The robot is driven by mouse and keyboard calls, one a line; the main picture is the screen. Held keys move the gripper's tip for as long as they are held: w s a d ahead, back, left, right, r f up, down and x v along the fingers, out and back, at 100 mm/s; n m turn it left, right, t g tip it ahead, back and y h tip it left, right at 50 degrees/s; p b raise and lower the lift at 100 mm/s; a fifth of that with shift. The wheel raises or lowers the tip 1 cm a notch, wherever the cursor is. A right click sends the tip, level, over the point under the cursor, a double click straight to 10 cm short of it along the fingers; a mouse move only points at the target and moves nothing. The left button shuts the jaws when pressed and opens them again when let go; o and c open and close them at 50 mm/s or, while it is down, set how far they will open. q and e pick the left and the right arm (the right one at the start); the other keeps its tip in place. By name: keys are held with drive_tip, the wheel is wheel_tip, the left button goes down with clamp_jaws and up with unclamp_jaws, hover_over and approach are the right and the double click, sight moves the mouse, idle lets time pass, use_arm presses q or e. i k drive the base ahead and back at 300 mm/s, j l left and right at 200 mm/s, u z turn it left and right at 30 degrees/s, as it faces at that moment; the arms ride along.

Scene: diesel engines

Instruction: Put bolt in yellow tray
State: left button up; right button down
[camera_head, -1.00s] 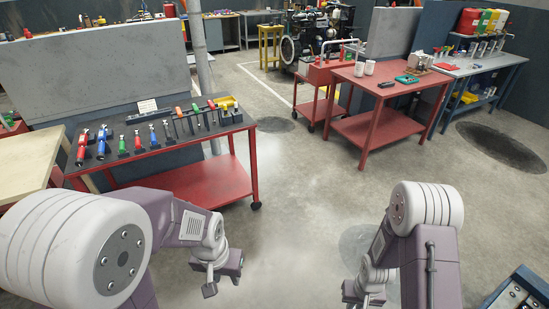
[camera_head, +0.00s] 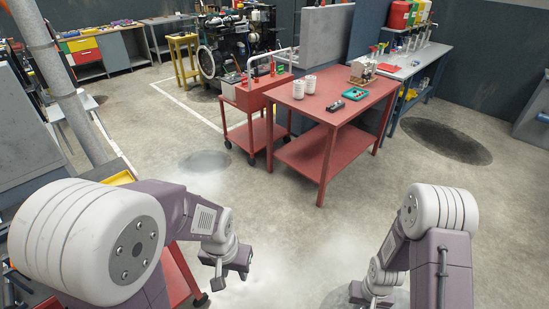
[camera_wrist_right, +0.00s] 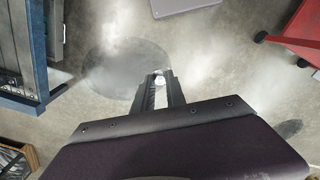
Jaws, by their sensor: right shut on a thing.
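My right gripper (camera_wrist_right: 159,80) is shut on a small pale, shiny piece, seemingly the bolt (camera_wrist_right: 159,82), between its fingertips above the bare floor. In the head view this gripper (camera_head: 370,298) is low at the bottom edge, and the bolt cannot be made out there. My left gripper (camera_head: 231,280) is open and empty over the floor, its fingers apart. A yellow tray (camera_head: 121,178) shows in part at the left, on the dark-topped red cart, mostly hidden behind my left arm. Both grippers are well away from it.
A grey post (camera_head: 65,80) rises at the left. The middle floor (camera_head: 290,220) is clear.

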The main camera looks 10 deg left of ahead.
sight(125, 183)
drive_tip(key=i+u, duration=0.25)
drive_tip(key=i, duration=0.25)
drive_tip(key=i+l+u, duration=0.2)
drive_tip(key=i, duration=0.3)
drive_tip(key=i+l+u, duration=0.25)
drive_tip(key=i, duration=0.3)
drive_tip(key=i+l+u, duration=0.25)
drive_tip(key=i, duration=0.2)
drive_tip(key=i+u, duration=0.2)
drive_tip(key=u, duration=0.25)
drive_tip(key=i+u, duration=0.15)
drive_tip(key=u, duration=0.3)
drive_tip(key=i+u, duration=0.2)
drive_tip(key=u, duration=0.2)
drive_tip(key=i+l+u, duration=0.15)
drive_tip(key=u, duration=0.3)
drive_tip(key=i+l+u, duration=0.15)
drive_tip(key=u, duration=0.3)
drive_tip(key=i+l+u, duration=0.1)
drive_tip(key=l+u, duration=0.2)
drive_tip(key=u, duration=0.15)
drive_tip(key=l+u, duration=0.25)
drive_tip(key=u, duration=0.2)
